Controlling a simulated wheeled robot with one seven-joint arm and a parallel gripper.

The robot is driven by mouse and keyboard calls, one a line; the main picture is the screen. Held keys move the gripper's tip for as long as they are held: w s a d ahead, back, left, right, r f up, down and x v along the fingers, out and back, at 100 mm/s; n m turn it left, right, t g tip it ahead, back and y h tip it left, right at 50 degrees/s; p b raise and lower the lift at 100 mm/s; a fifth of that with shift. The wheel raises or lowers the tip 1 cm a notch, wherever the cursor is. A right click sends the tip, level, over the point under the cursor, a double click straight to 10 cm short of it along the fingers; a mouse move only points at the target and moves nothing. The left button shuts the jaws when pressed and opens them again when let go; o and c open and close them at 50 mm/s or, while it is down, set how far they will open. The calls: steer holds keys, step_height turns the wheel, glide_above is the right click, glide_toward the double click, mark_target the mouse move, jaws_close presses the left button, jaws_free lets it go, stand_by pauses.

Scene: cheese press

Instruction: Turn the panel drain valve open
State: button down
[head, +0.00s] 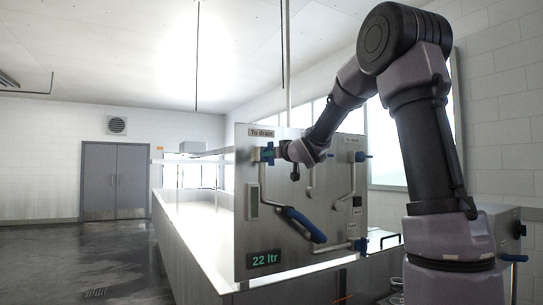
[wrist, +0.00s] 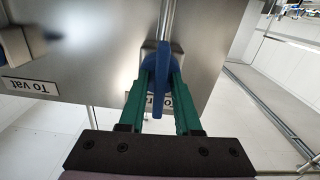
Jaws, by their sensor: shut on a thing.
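The steel panel (head: 258,230) stands in the middle of the head view. Its drain valve has a blue handle (head: 267,153) at the upper left, under the "To drain" label (head: 261,133). My gripper (head: 277,153) reaches this handle from the right. In the wrist view my gripper's green fingers (wrist: 160,84) are shut on the blue handle (wrist: 161,58), one on each side. The handle stands upright in that view, roughly in line with the steel pipe (wrist: 167,18) behind it. The label behind the fingers is mostly hidden.
A second blue valve (head: 362,156) is at the panel's upper right, and another (head: 359,245) at its lower right. A blue-gripped lever (head: 304,224) crosses the panel's middle. The display (head: 264,260) reads 22 ltr. A long steel vat (head: 185,240) extends behind. The left floor is clear.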

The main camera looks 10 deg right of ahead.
steer(key=shift+f+m, duration=0.1)
steer(key=shift+m, duration=0.3)
steer(key=c, duration=0.9)
jaws_free()
steer(key=shift+o, duration=0.2)
steer(key=v, duration=1)
steer(key=shift+s, duration=0.4)
steer(key=shift+d, duration=0.15)
